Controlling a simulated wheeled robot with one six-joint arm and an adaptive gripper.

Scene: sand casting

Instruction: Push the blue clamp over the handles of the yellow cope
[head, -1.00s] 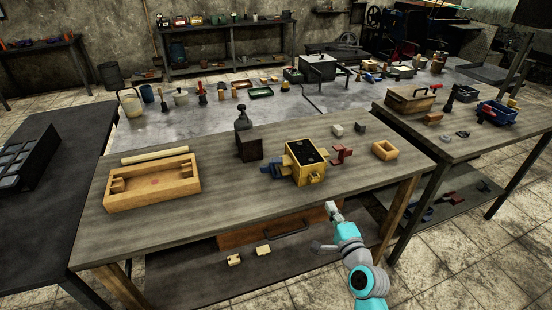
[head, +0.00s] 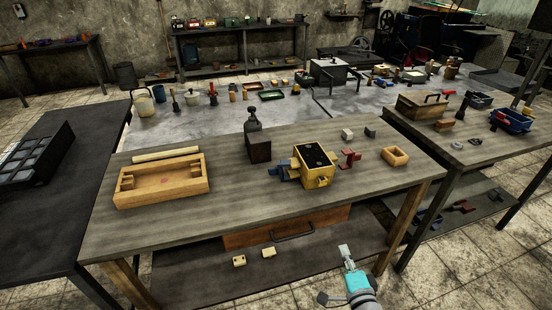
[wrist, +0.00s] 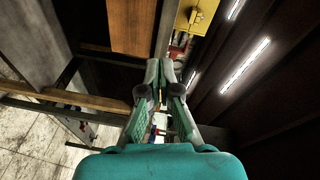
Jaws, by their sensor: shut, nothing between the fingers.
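The yellow cope (head: 325,179) stands upright on the middle wooden table, with a dark top face. The blue clamp (head: 283,172) is at its left side, close against it. I cannot tell whether it is around the handles or only beside them. A red clamp (head: 349,158) lies to the right of the cope, a little apart. My gripper (wrist: 160,68) shows in the wrist view with both fingers together and empty. In the head view my arm is low, in front of the table's front edge, away from cope and clamps.
A wooden frame (head: 160,196) lies at the table's left, with a dark block (head: 259,149) and a small wooden box (head: 396,155) on the same top. A drawer (head: 260,232) and lower shelf are underneath. The front strip of the tabletop is clear.

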